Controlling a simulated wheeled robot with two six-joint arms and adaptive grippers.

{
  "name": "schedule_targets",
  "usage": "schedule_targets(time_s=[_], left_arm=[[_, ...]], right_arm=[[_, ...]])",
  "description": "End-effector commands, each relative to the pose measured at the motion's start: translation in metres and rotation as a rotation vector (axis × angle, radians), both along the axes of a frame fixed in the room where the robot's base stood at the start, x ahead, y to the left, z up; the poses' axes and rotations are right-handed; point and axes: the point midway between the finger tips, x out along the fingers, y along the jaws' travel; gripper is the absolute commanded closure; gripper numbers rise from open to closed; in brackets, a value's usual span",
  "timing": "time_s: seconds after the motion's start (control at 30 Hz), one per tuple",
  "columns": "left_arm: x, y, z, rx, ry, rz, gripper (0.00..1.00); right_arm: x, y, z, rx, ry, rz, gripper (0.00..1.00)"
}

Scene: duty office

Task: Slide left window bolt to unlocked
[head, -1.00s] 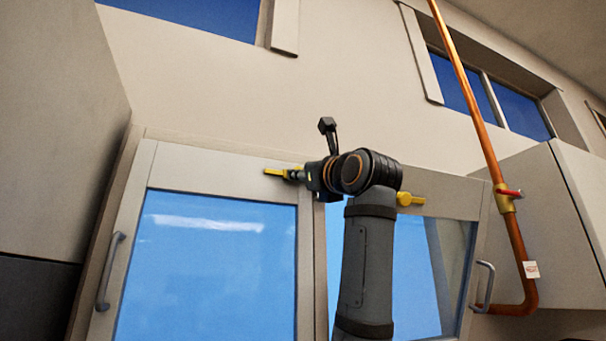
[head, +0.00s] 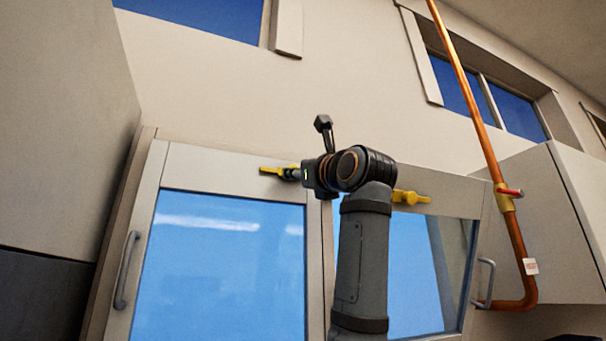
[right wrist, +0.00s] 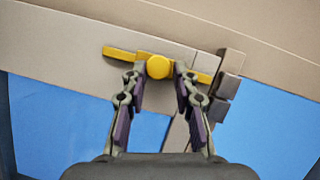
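The left window bolt is a yellow bar (head: 268,170) at the top right of the left window's frame in the head view. In the right wrist view it is a slanted bar with a round yellow knob (right wrist: 158,67). Its right end lies by grey blocks (right wrist: 230,74) at the seam of the two windows. My right gripper (head: 294,174) is at the bolt. In the right wrist view its two fingers (right wrist: 157,74) stand apart on either side of the knob, the right one closer; contact cannot be told. My left gripper is not in view.
A second yellow bolt (head: 412,198) sits on the right window, partly behind my right arm. Grey handles (head: 127,270) are on the outer sides of both windows. A copper pipe (head: 476,110) runs down at the right beside a wall cabinet (head: 560,230).

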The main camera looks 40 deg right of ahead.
Motion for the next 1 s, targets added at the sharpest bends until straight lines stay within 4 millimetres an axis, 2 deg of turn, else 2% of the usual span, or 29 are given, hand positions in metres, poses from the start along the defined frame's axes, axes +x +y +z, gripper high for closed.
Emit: schedule_targets(time_s=[0.03,0.1,0.17,0.53,0.67,0.9,1.0], left_arm=[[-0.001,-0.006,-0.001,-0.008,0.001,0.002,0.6],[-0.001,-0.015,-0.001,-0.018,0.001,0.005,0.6],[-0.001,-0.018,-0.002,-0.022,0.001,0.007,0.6],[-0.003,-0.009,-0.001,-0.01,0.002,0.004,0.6],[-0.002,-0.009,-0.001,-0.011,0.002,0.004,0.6],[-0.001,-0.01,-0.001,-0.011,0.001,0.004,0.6],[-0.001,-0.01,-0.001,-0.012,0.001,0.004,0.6]], right_arm=[[0.0,0.0,0.0,0.0,0.0,0.0,0.61],[0.0,0.0,0.0,0.0,0.0,-0.001,0.53],[0.0,-0.001,0.0,0.001,-0.001,-0.002,0.53],[-0.006,-0.001,-0.001,0.0,-0.005,-0.005,0.53],[-0.027,0.003,-0.01,0.0,-0.006,-0.005,0.53],[-0.08,0.011,-0.031,-0.001,-0.005,-0.004,0.53],[-0.096,0.014,-0.038,-0.001,-0.003,-0.003,0.53]])
